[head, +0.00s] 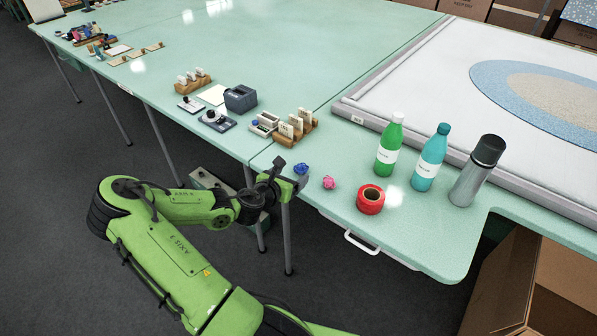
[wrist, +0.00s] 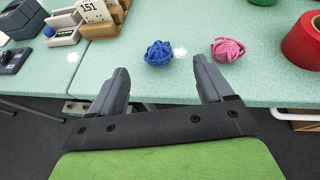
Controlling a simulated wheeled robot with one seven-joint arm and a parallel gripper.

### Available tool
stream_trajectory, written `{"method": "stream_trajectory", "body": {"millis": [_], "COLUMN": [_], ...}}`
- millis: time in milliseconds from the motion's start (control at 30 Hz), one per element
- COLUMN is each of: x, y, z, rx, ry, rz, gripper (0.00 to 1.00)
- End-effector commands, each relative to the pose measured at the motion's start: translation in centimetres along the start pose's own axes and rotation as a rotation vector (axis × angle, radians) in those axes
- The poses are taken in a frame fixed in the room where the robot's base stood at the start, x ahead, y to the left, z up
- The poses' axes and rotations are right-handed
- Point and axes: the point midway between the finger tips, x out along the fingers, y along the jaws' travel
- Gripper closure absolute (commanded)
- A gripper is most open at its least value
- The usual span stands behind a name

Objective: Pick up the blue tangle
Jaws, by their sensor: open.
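The blue tangle (head: 301,168) is a small ball of blue strands on the green table near its front edge. In the wrist view the blue tangle (wrist: 158,53) lies ahead of my gripper (wrist: 162,75), within the width between its fingers but beyond the tips. My gripper (head: 288,172) is open and empty, at the table's front edge in the head view.
A pink tangle (wrist: 228,49) lies just right of the blue one. A red tape roll (head: 371,199), a green bottle (head: 389,146), a teal bottle (head: 430,160) and a grey flask (head: 477,172) stand farther right. Wooden card holders (head: 296,128) stand behind left.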

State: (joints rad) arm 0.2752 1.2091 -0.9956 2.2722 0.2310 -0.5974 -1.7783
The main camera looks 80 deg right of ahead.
Motion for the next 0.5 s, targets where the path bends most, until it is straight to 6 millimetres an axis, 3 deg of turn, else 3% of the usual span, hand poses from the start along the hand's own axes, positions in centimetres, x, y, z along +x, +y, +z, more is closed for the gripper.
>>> {"method": "stream_trajectory", "body": {"millis": [333, 500], "x": [5.5, 6.8], "y": [0.3, 0.4], "z": [-0.8, -0.6], "rx": [0.002, 0.002], "ry": [0.000, 0.002], "rz": [-0.001, 0.001], "gripper": [0.20, 0.20]}}
